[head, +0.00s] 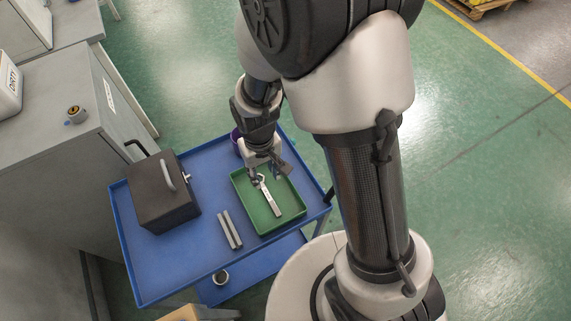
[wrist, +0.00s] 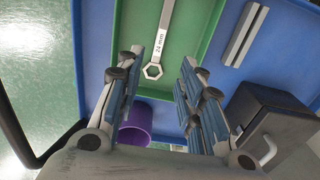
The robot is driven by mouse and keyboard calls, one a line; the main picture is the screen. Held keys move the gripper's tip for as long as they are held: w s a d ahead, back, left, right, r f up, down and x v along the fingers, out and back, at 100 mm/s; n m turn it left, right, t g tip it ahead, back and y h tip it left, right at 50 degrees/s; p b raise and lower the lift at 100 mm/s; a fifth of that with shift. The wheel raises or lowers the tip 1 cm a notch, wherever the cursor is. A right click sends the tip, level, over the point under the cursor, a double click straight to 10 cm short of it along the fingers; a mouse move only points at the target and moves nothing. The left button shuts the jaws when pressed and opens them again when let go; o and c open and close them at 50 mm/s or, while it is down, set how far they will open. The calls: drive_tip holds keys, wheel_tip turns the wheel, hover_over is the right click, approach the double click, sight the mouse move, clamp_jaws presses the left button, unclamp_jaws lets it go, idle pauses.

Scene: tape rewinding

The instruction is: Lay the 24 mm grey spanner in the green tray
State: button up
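The grey spanner (head: 270,200), marked "24 mm", lies in the green tray (head: 293,213). In the wrist view the spanner (wrist: 163,38) lies on the floor of the green tray (wrist: 197,30), its ring end towards me. My gripper (head: 266,176) is above the tray's far end, near the ring end. In the wrist view my gripper (wrist: 160,64) has its fingers spread, with the ring end seen between the tips and a gap on each side. Nothing is held. The fingers' height above the tray is hard to tell.
The tray stands on a blue trolley top (head: 190,258). Two grey bars (head: 230,230) lie left of the tray. A dark box with a handle (head: 163,192) stands further left. A purple cup (wrist: 137,122) is by the tray's far end, partly hidden in the head view.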

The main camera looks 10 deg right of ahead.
drive_tip(key=s+d+r+m+t, duration=0.1)
drive_tip(key=s+d+r+t, duration=0.2)
drive_tip(key=r, duration=0.8)
drive_tip(key=s+d+r+m, duration=0.1)
drive_tip(key=s+d+r, duration=0.3)
drive_tip(key=r, duration=0.6)
drive_tip(key=s+d+r+m+t, duration=0.1)
drive_tip(key=s+d+r, duration=0.3)
drive_tip(key=s, duration=0.2)
drive_tip(key=shift+s+r+t, duration=0.3)
drive_tip(key=shift+r, duration=0.05)
drive_tip(key=shift+a, duration=0.1)
